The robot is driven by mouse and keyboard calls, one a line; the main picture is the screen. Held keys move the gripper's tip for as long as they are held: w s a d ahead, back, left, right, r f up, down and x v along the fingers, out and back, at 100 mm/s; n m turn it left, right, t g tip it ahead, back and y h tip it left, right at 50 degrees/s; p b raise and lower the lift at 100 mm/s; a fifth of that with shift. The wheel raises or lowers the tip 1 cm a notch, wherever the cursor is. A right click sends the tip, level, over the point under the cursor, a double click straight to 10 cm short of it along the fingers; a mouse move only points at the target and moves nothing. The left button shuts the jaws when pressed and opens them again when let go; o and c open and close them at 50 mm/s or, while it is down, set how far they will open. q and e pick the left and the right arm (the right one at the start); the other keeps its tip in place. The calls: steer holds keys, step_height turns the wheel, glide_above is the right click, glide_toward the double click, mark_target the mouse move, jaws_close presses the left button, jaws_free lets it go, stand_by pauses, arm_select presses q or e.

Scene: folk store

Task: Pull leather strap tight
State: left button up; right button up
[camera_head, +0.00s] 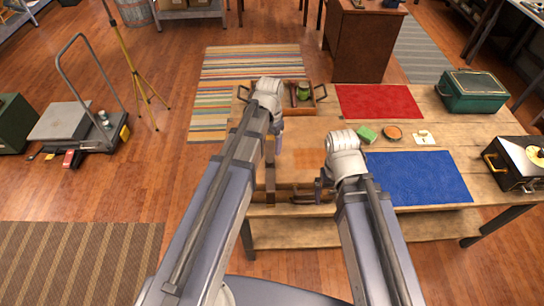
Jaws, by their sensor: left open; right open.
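A brown leather strap (270,182) shows as a narrow dark band near the left front of the wooden table (425,125). Brown strap-like pieces (308,197) also lie along the table's front edge, small and partly hidden by my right arm. My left gripper (278,142) is open and points down above the table, just beyond the dark band. My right gripper (320,184) is open, low near the front edge, close to the brown pieces. Neither visibly holds anything; whether the right one touches the strap I cannot tell.
A wooden tray (318,92) with a green jar (303,91) stands at the back.

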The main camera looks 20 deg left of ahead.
mark_target(270, 159)
arm_select(q)
steer(key=shift+a+f+b, duration=0.1)
steer(key=shift+f+b, duration=0.5)
steer(key=shift+f, duration=0.2)
step_height(270, 159, down, 6)
steer(key=b, duration=0.6)
steer(key=shift+f, duration=0.1)
steer(key=shift+c, duration=0.2)
jaws_close()
steer(key=shift+w, duration=0.15)
